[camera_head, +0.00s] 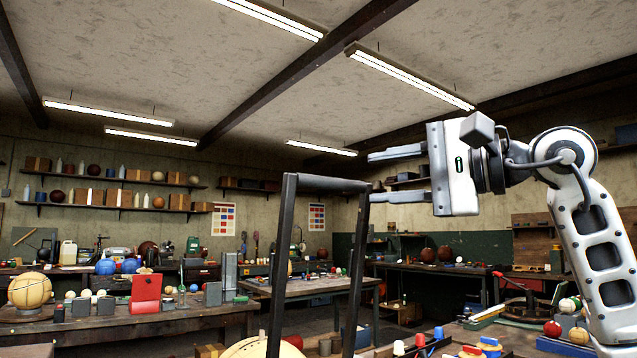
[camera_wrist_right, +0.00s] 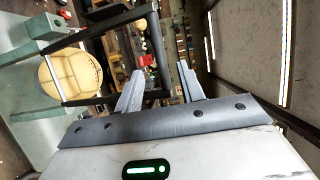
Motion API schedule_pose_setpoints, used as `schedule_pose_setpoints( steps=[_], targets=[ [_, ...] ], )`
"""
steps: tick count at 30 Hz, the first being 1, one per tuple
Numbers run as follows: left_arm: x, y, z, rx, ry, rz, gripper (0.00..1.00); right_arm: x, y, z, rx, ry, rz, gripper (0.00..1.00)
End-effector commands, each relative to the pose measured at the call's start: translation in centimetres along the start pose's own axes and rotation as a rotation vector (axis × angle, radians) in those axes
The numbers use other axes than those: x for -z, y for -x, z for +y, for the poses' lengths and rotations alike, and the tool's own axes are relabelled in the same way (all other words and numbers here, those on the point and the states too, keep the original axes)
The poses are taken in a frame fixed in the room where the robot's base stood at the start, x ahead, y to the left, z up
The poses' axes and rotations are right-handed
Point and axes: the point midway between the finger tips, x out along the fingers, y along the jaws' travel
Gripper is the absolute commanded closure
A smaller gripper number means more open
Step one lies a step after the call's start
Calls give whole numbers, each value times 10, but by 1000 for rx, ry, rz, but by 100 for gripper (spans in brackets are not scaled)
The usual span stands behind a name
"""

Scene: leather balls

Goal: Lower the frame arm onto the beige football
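The black frame arm (camera_head: 327,184) stands raised in the head view, its crossbar at the top and its two legs running down. In the right wrist view its crossbar (camera_wrist_right: 157,45) shows in the gap between my fingertips. The beige football (camera_head: 262,347) is cut off by the bottom edge of the head view, low between the legs. The wrist view shows it whole (camera_wrist_right: 72,76), with panel seams. My right gripper (camera_head: 369,177) is open and empty, its fingertips close to the crossbar's right end. I cannot tell if they touch it. My left gripper is out of view.
Another beige ball (camera_head: 30,290) sits on the left bench (camera_head: 140,324), with a red box (camera_head: 146,293) and small items. Small coloured things and a red ball (camera_head: 552,329) lie on the right. Shelves (camera_head: 115,206) line the back wall. The air above the frame is clear.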

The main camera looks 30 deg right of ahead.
Motion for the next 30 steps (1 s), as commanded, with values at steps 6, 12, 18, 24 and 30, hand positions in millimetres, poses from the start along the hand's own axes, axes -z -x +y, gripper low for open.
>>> schedule_pose_setpoints(
  steps=[6, 12, 18, 24, 30],
  targets=[
    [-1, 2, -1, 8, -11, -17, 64, -1, -50, -2, -2, -4, -5, 61],
    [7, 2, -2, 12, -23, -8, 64, -1, -86, -1, -2, -4, -5, 61],
    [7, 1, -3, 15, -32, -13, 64, 0, -104, 0, -1, -4, -3, 61],
    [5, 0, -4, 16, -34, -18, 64, 0, -108, 0, -1, -3, -2, 61],
    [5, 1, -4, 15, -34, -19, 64, 0, -108, 0, 0, -3, -2, 78]
  ],
)
